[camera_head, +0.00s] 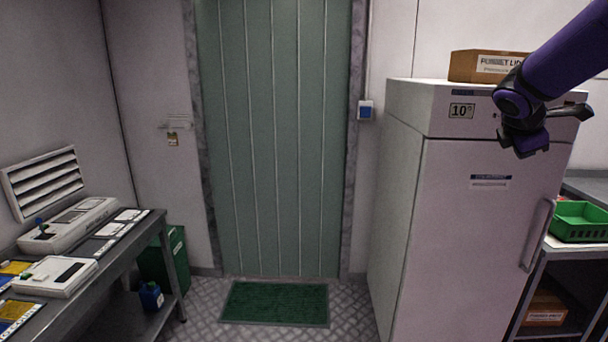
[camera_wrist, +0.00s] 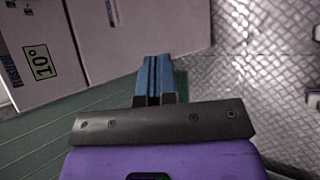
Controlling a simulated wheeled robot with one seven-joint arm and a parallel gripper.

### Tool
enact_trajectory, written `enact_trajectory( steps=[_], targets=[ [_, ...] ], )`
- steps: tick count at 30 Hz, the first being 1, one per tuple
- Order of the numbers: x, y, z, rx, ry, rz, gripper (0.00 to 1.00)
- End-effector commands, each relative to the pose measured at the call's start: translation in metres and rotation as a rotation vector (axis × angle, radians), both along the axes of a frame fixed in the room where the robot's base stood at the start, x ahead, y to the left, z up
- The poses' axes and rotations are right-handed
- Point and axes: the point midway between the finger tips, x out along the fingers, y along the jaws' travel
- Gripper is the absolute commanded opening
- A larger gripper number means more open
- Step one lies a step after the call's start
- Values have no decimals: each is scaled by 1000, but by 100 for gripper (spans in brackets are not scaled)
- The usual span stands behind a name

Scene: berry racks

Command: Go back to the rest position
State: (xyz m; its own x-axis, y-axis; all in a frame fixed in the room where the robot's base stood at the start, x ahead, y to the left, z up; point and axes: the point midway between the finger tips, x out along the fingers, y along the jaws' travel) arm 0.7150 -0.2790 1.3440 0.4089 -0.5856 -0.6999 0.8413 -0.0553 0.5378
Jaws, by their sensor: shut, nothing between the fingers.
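My gripper shows in the wrist view (camera_wrist: 153,80), its two blue fingers pressed together with nothing between them. In the head view my purple arm comes in from the upper right, and my gripper (camera_head: 530,145) hangs at its end, in front of the upper part of a white fridge (camera_head: 470,230). The fridge, with a "10°" label, also shows at the upper left of the wrist view (camera_wrist: 120,40). I cannot tell the exact gap between my gripper and the fridge.
A cardboard box (camera_head: 475,66) lies on the fridge. A green crate (camera_head: 580,222) stands on a shelf at right. A bench (camera_head: 85,285) with devices is at left. A green door (camera_head: 275,140) and mat (camera_head: 275,303) are ahead, with clear floor around the mat.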

Motion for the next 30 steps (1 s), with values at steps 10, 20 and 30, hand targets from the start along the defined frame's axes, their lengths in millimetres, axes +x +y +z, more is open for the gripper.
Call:
enact_trajectory(
  steps=[10,20,30],
  targets=[
    [-113,93,16,408,-278,-384,0],
    [-219,167,-3,838,-417,-759,0],
    [-282,208,-26,1114,-417,-1018,0]
  ],
)
